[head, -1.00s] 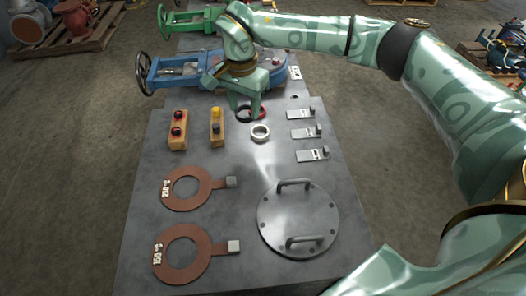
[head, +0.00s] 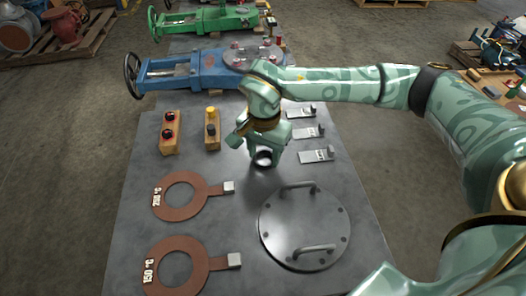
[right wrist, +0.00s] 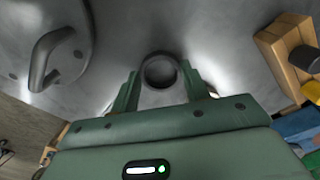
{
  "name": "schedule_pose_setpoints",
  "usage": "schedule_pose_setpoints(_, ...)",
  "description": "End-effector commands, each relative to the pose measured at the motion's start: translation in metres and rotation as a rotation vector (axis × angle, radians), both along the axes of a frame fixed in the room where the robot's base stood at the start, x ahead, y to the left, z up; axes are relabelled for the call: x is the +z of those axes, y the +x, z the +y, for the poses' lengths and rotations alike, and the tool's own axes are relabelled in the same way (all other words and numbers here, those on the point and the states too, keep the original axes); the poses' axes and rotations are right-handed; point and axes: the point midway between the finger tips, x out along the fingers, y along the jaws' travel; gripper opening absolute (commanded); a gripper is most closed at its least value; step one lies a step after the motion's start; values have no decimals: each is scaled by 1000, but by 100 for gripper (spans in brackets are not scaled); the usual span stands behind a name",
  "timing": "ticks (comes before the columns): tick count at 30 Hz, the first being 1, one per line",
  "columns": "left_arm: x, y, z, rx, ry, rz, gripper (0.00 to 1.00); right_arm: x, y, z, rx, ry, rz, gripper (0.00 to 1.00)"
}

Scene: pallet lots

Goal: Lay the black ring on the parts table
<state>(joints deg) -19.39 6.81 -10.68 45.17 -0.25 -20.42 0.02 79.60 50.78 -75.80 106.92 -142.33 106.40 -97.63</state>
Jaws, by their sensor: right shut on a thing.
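My right gripper (head: 263,155) is low over the middle of the grey parts table (head: 135,210). It is shut on the black ring (head: 263,159), a small dark ring. In the right wrist view the black ring (right wrist: 160,70) sits between the two fingertips of my right gripper (right wrist: 160,78), with grey tabletop behind it. I cannot tell whether the ring touches the tabletop. My left gripper is not in view.
A round plate with two handles (head: 300,225) lies nearer, to the right. Two brown rings with tabs (head: 163,198) lie left. Button blocks (head: 168,133) and metal tags (head: 316,155) flank the gripper. A blue valve (head: 175,75) stands behind.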

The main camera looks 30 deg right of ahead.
Motion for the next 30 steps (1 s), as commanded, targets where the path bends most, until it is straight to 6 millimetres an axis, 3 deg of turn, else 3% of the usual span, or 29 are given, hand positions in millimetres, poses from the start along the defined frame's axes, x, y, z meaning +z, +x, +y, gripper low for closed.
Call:
schedule_pose_setpoints(2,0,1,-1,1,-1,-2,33,-2,0,0,0,0,0,19)
schedule_pose_setpoints(3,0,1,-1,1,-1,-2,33,-1,0,0,0,0,0,57)
schedule_pose_setpoints(5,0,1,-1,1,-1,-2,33,-1,0,0,0,0,0,68)
schedule_pose_setpoints(14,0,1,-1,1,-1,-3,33,1,0,0,0,0,0,68)
schedule_pose_setpoints(17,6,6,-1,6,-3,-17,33,16,0,0,0,0,-4,68)
schedule_pose_setpoints(25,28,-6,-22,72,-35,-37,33,83,0,0,0,1,-10,68)
schedule_pose_setpoints(30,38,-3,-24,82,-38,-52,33,111,0,0,0,1,-5,68)
